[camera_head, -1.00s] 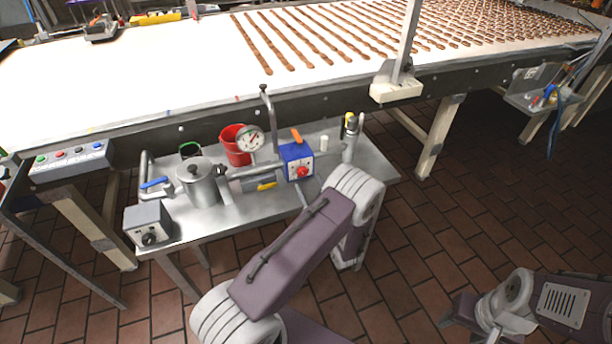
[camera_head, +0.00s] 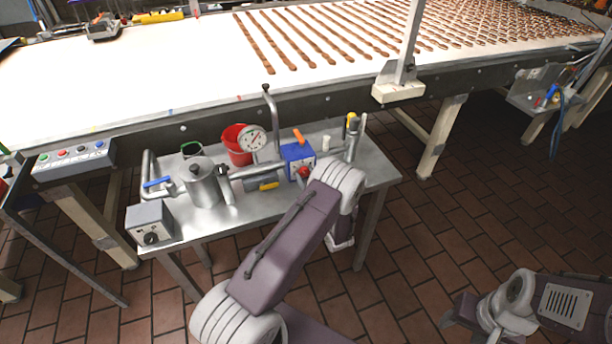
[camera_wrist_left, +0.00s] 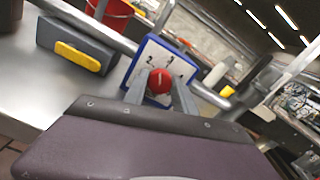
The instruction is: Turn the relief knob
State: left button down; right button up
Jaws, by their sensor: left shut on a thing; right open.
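The red relief knob (camera_head: 303,173) sits on the front of a blue box with a white numbered dial plate (camera_head: 293,161) on the steel cart. In the left wrist view the red knob (camera_wrist_left: 160,82) shows a white mark in front of the white dial. My left gripper (camera_wrist_left: 161,88) has its two grey fingers on either side of the knob and is shut on it. In the head view my left forearm hides most of that gripper. My right gripper (camera_head: 461,309) is open, low at the right, well away from the cart.
The steel cart (camera_head: 255,206) also bears a silver pot (camera_head: 204,186), a pressure gauge (camera_head: 251,140), a red bucket (camera_head: 235,153) and a grey control box (camera_head: 150,223). A conveyor (camera_head: 150,90) runs behind it. Brick floor (camera_head: 420,220) lies clear at the right.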

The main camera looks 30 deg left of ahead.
pick_arm(q)
jog(key=shift+m, duration=2.7)
jog(key=c, duration=1)
grip_release()
jog(key=v, duration=0.9)
jog(key=shift+d, duration=0.1)
